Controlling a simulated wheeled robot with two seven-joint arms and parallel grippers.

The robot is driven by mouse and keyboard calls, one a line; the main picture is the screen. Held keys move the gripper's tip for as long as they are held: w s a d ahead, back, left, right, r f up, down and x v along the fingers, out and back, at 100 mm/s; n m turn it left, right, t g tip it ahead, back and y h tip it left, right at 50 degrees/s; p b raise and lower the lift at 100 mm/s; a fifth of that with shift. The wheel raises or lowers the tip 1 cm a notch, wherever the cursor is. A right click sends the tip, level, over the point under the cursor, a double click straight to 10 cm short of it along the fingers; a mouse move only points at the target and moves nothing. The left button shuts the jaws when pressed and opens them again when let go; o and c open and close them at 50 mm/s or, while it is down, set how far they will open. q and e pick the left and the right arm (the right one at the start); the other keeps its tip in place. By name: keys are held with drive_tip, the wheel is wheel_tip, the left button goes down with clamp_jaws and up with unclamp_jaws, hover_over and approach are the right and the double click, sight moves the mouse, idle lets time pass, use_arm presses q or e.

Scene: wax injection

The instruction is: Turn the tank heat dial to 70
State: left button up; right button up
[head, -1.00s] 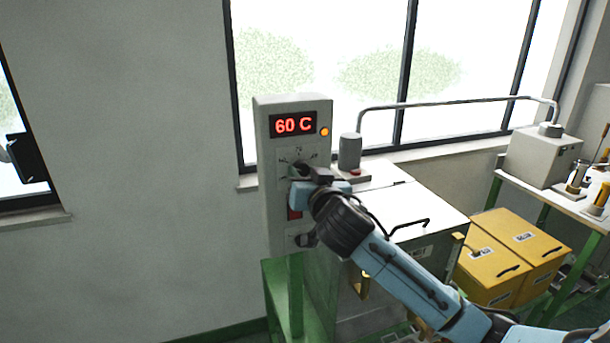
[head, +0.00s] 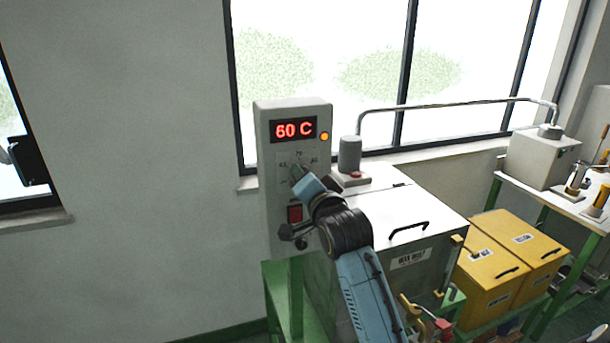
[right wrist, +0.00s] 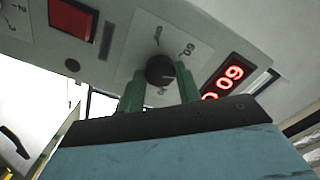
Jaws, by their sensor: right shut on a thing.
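The tank heat dial (right wrist: 160,69) is a small dark round knob on a pale scale plate. My right gripper (head: 299,174) is at the dial on the front of the grey control box (head: 265,150). In the right wrist view its green fingers (right wrist: 160,85) stand on either side of the knob, shut on it. The red display (head: 294,130) above the dial reads 60 C. In the head view the fingers hide most of the knob, so its pointer cannot be read there. My left gripper is not in view.
A red switch (head: 295,213) and a dark lower knob (head: 301,243) sit below the dial. An orange lamp (head: 324,136) is beside the display. The white-lidded tank (head: 395,205) stands right of the box. Yellow boxes (head: 500,290) are farther right.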

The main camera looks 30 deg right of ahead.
drive_tip(key=shift+m+p, duration=0.9)
drive_tip(key=shift+m, duration=0.7)
drive_tip(key=o, duration=1)
drive_tip(key=shift+c, duration=0.2)
drive_tip(key=shift+s, duration=0.1)
drive_tip(key=b+v, duration=0.2)
drive_tip(key=v, duration=1.1)
drive_tip(key=shift+f+b, duration=0.15)
drive_tip(key=shift+b, duration=0.15)
